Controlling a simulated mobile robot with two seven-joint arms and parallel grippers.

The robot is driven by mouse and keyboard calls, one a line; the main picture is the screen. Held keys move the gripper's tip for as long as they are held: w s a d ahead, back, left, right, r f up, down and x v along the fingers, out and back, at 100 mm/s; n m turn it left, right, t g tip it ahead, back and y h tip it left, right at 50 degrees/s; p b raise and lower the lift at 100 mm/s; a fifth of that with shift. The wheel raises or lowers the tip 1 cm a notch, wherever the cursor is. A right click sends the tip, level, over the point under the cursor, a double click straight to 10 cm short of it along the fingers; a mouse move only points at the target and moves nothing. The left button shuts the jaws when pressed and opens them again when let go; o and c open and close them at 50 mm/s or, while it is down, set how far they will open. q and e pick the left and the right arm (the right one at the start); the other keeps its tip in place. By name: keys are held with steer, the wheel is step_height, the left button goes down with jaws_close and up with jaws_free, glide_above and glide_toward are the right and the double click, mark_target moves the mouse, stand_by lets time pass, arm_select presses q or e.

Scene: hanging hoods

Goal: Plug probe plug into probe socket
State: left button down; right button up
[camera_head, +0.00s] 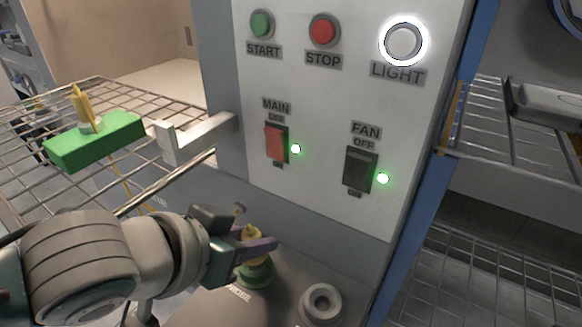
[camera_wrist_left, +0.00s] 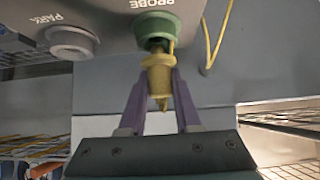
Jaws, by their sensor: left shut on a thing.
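The yellow probe plug (camera_head: 251,232) stands upright at the green probe socket (camera_head: 254,276), which is marked PROBE on the grey ledge. My left gripper (camera_head: 262,244) is shut on the plug with its purple fingers on both sides. In the left wrist view the plug (camera_wrist_left: 158,78) lies between the fingers (camera_wrist_left: 157,100), in line with the green socket (camera_wrist_left: 156,28). The plug's end meets the socket there, but how deep it sits is hidden. My right gripper is not in view.
A grey socket (camera_head: 321,303), marked PARK in the wrist view, sits right of the probe socket. The switch panel (camera_head: 320,120) rises behind. A green block (camera_head: 95,140) with a yellow probe lies on the wire rack (camera_head: 45,190) at left. A thin yellow cord (camera_wrist_left: 218,40) hangs nearby.

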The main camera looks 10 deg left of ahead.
arm_select(q)
steer(key=shift+f+b, duration=0.45)
steer(key=shift+f, duration=0.35)
steer(key=c, duration=0.5)
jaws_free()
steer(key=shift+c, duration=0.2)
steer(key=p+v, duration=0.4)
steer(key=v, duration=0.6)
